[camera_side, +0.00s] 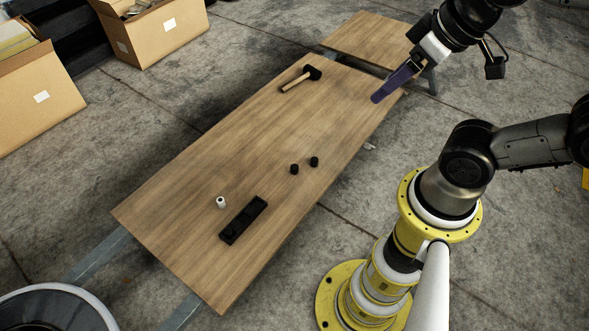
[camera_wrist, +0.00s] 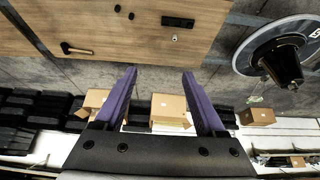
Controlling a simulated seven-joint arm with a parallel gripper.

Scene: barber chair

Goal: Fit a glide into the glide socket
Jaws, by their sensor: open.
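Two small black cylinders, which look like the glides, stand apart on the wooden table: one (camera_side: 294,169) and another (camera_side: 314,161). A long black block with recesses (camera_side: 256,207) lies nearer the front, and a small white cylinder with a dark opening in its top (camera_side: 221,202) stands beside it. I cannot tell which of these is the socket. In the wrist view the block (camera_wrist: 178,22), white cylinder (camera_wrist: 174,38) and black cylinders (camera_wrist: 131,16) lie beyond the fingertips. My gripper (camera_side: 379,98) has purple fingers, open and empty (camera_wrist: 160,72), above the table's far right end, away from these parts.
A hammer (camera_side: 296,83) lies toward the table's far end. A smaller wooden table (camera_side: 360,38) adjoins there. Cardboard boxes (camera_side: 150,35) stand at the upper left. A round base (camera_side: 50,310) stands at the lower left.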

